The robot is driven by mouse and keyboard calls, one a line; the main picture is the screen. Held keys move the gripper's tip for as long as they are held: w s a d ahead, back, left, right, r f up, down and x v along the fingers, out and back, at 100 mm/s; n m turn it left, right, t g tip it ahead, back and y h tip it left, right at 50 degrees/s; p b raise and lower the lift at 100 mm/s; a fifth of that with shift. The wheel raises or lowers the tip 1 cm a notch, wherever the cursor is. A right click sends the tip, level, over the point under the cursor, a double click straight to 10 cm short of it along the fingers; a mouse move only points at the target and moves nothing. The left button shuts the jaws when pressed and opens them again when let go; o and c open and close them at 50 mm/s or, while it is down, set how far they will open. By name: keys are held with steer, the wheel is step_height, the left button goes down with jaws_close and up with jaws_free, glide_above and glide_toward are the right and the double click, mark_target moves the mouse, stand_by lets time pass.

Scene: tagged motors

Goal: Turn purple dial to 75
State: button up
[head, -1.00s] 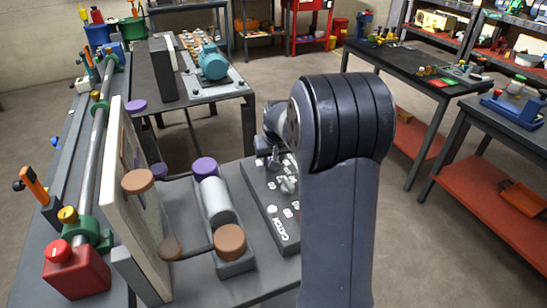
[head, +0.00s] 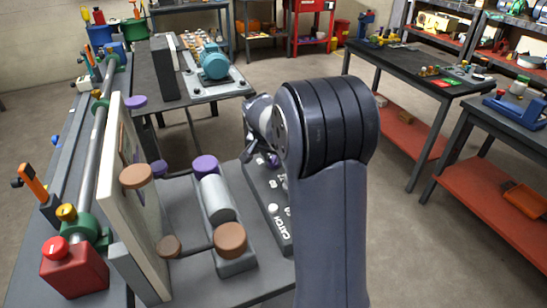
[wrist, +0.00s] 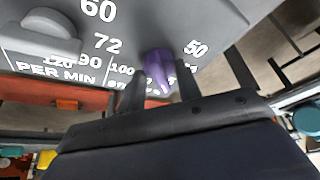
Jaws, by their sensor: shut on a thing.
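The dial's pointer mark and exact setting cannot be read. The dial is not clear there.
A roller device (head: 218,205) with purple and brown round ends stands left of the plate. Left of it are an upright cream board (head: 125,190) and a red block (head: 75,270). A blue-green motor (head: 214,62) stands on the bench behind. Open floor lies to the right.

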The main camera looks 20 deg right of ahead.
stand_by(0.4)
steer(key=o, duration=1)
steer(key=shift+c, duration=0.2)
steer(key=v, duration=1)
steer(key=shift+r, duration=0.4)
steer(key=shift+a+f, duration=0.1)
steer(key=shift+f, duration=0.05)
steer(key=x, duration=1)
steer(key=shift+f, duration=0.3)
steer(key=shift+n, duration=0.3)
